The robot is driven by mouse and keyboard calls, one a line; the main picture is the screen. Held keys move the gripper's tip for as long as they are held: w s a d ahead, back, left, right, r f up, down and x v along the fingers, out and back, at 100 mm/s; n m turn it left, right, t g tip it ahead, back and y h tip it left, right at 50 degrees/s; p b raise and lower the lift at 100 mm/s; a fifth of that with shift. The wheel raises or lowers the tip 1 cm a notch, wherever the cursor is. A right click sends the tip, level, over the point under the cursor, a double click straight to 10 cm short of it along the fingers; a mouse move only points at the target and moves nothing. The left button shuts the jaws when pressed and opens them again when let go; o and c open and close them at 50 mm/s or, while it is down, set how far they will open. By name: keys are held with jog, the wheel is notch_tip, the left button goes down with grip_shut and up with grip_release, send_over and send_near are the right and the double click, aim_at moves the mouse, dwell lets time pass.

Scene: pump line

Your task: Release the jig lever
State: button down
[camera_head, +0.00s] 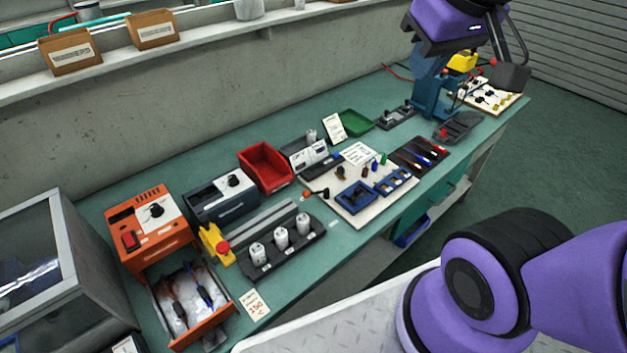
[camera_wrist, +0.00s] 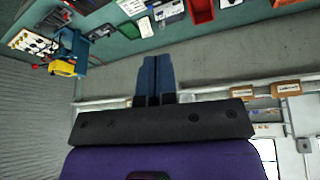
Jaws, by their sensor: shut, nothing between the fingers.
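My gripper (camera_wrist: 156,60) shows in the wrist view with its two dark blue fingers together and nothing between them. In the head view my purple wrist is at the top right, above the far end of the bench, and covers part of the blue press. A dark fixture (camera_head: 462,126) with a red knob (camera_head: 443,134) lies in front of the press; it may be the jig with its lever, but I cannot tell the lever's position. The blue press (camera_head: 436,97) also shows upside down at the left of the wrist view (camera_wrist: 74,46). My gripper is apart from both.
The green bench (camera_head: 345,240) carries a red bin (camera_head: 265,166), an orange unit (camera_head: 150,228) with an open drawer (camera_head: 208,318), a black rack (camera_head: 283,258) with white cylinders, and a pale board with blue frames (camera_head: 355,196). A wall shelf (camera_head: 190,50) runs behind. Floor is clear at right.

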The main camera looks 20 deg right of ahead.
aim_at(316, 192)
jog(key=w+d+f+n+g, duration=0.1)
jog(key=w+f+n+g, duration=0.15)
jog(key=w+f, duration=0.5)
jog(key=w+d+f+n+g, duration=0.1)
jog(key=w+f+n+g, duration=0.3)
jog(key=w, duration=0.7)
jog(key=w+f+n+y, duration=0.1)
jog(key=w+f+y, duration=0.1)
jog(key=f, duration=0.5)
jog(key=w+f+n+y, duration=0.1)
jog(key=w+f+y, duration=0.1)
jog(key=w+f, duration=0.3)
jog(key=w+d+f+n+t+y, duration=0.1)
jog(key=w+f+y, duration=0.2)
jog(key=f, duration=0.8)
jog(key=shift+w+f, duration=0.2)
jog(key=shift+w, duration=0.2)
jog(key=x, duration=1)
jog(key=shift+f, duration=0.15)
jog(key=shift+s+a, duration=0.85)
jog(key=shift+s, duration=0.05)
jog(key=shift+s+a+f, duration=0.2)
jog(key=shift+s+a, duration=0.2)
jog(key=shift+a, duration=0.05)
